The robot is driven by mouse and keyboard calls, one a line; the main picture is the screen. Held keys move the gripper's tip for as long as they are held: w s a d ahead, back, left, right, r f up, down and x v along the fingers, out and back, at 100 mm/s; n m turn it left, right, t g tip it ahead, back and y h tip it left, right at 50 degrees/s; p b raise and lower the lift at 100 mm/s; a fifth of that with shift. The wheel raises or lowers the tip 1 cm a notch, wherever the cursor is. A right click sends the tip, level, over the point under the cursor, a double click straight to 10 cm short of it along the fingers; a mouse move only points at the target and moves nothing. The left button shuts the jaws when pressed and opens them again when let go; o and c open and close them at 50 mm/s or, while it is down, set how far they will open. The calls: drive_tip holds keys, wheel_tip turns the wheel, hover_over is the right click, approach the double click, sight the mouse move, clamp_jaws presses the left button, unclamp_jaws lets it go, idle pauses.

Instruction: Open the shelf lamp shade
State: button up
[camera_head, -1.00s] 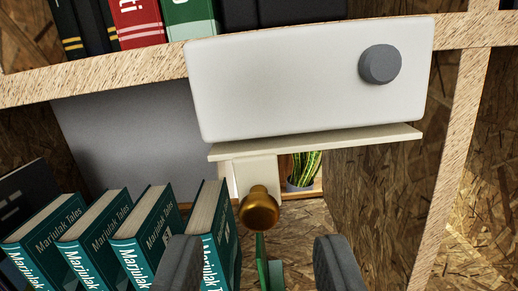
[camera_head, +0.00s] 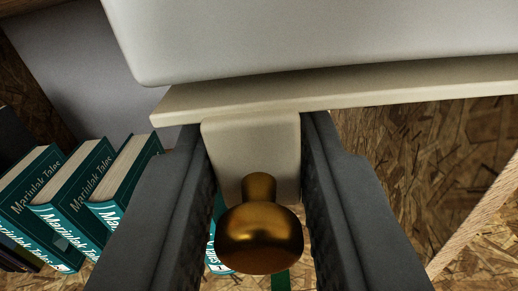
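The shelf lamp's white body (camera_head: 330,35) fills the top of the view. Its cream shade plate (camera_head: 400,90) runs beneath it, with a cream block (camera_head: 250,145) hanging from the plate. A brass knob (camera_head: 260,238) sticks out from the block toward the camera. My gripper (camera_head: 255,140) has its two dark fingers on either side of the block and knob. The left finger looks very near or touching the block's left side; the right finger is close along its right side. I cannot tell whether they press on it.
Several teal books (camera_head: 75,195) stand at the lower left, beside the left finger. A grey panel (camera_head: 85,70) is behind them. The chipboard shelf wall (camera_head: 420,160) stands at the right, with a pale board edge (camera_head: 480,220) at the far right.

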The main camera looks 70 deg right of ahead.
drive_tip(key=shift+c, duration=0.8)
drive_tip(key=g+y, duration=0.1)
drive_tip(key=y, duration=0.1)
drive_tip(key=shift+a+r+g+y, duration=0.15)
drive_tip(key=shift+a+g+y, duration=0.15)
drive_tip(key=shift+g+y, duration=0.1)
drive_tip(key=g+y, duration=0.2)
drive_tip(key=y, duration=0.1)
drive_tip(key=a+y, duration=0.1)
drive_tip(key=y, duration=0.1)
drive_tip(key=shift+s+r+m+g, duration=0.2)
drive_tip(key=shift+r+m+g, duration=0.15)
drive_tip(key=shift+m+g, duration=0.05)
drive_tip(key=shift+y, duration=0.3)
drive_tip(key=shift+r, duration=0.1)
drive_tip(key=o, duration=0.8)
drive_tip(key=shift+o, duration=0.2)
drive_tip(key=shift+s, duration=0.1)
